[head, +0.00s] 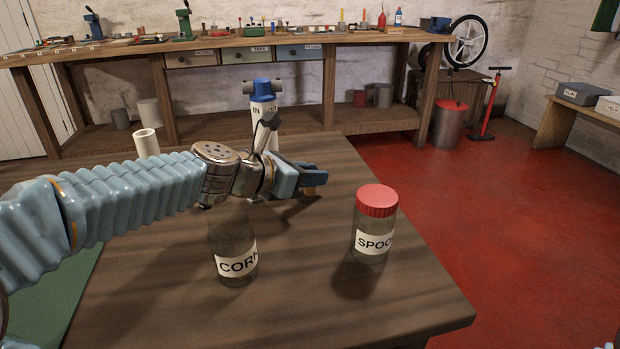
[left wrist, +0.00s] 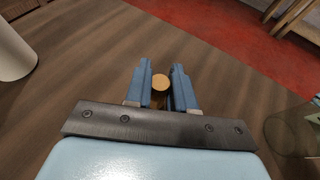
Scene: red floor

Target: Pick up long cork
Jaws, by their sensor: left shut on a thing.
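The cork (left wrist: 160,83) shows its round tan end between the fingers of my left gripper (left wrist: 160,92) in the left wrist view. The left gripper (head: 312,178) is shut on it above the table. In the head view only a small tan piece of the cork (head: 309,191) shows below the fingers. A clear jar labelled "COR…" (head: 236,264) stands upright on the table under my left wrist, its top hidden by the arm. My right gripper is not in view.
A red-lidded jar labelled "SPOO…" (head: 375,228) stands upright to the right on the wooden table (head: 310,300). A white cylinder (head: 147,143) and a blue-and-white device (head: 263,105) stand behind my arm. A workbench (head: 340,40) runs along the wall. The table's front middle is clear.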

